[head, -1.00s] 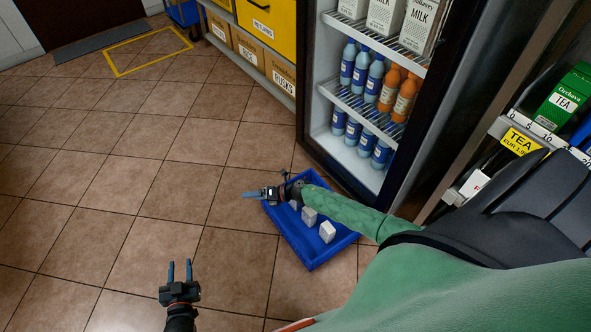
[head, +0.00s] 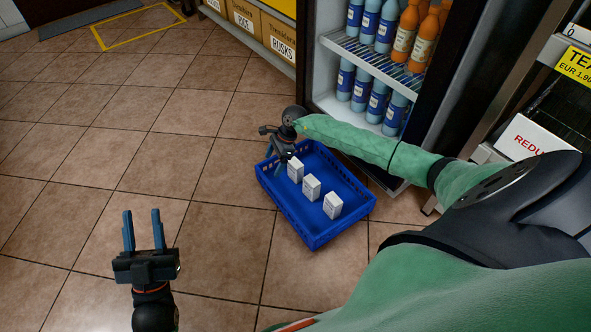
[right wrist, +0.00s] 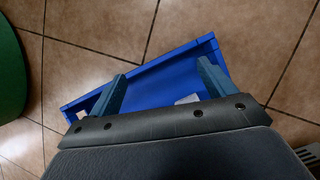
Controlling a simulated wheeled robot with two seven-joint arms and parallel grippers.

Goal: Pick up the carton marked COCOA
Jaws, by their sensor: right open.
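Three small white cartons stand in a row in a blue crate (head: 318,239) on the floor: a back one (head: 295,170), a middle one (head: 312,187) and a front one (head: 333,205). Their print is too small to read, so I cannot tell which is marked COCOA. My right gripper (head: 270,152) is open above the crate's back left corner, near the back carton. In the right wrist view its fingers (right wrist: 160,72) are apart over the crate (right wrist: 165,70), with parts of white cartons (right wrist: 187,100) showing low down. My left gripper (head: 142,218) is open and empty over the floor.
A drinks fridge (head: 312,70) with blue and orange bottles stands behind the crate. Boxes marked RICE (head: 243,20) and RUSKS (head: 284,50) are at the back. A shelf with a TEA price tag (head: 579,65) is at the right. The tiled floor at left is clear.

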